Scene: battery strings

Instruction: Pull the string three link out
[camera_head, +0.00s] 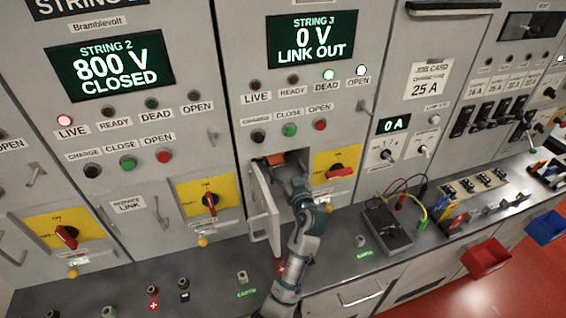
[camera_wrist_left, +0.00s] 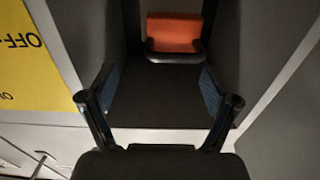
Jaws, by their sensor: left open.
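The string three link is an orange block with a black bar handle (camera_wrist_left: 175,35), inside a dark compartment in the left wrist view. It shows as a small orange patch (camera_head: 274,159) in the head view, partly hidden. The compartment's door (camera_head: 264,208) stands open. My left gripper (camera_head: 296,184) is at the compartment opening. In the left wrist view its fingers (camera_wrist_left: 160,88) are spread and empty, with the handle beyond them. The string three display (camera_head: 313,39) reads 0 V, LINK OUT; the DEAD and OPEN lamps are lit. My right gripper is not in view.
A red rotary switch on a yellow plate (camera_head: 338,172) sits right of the compartment. The open door is close on my arm's left. A dark box with wires (camera_head: 388,230) stands on the bench at right. String 2's display (camera_head: 112,68) reads 800 V, CLOSED.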

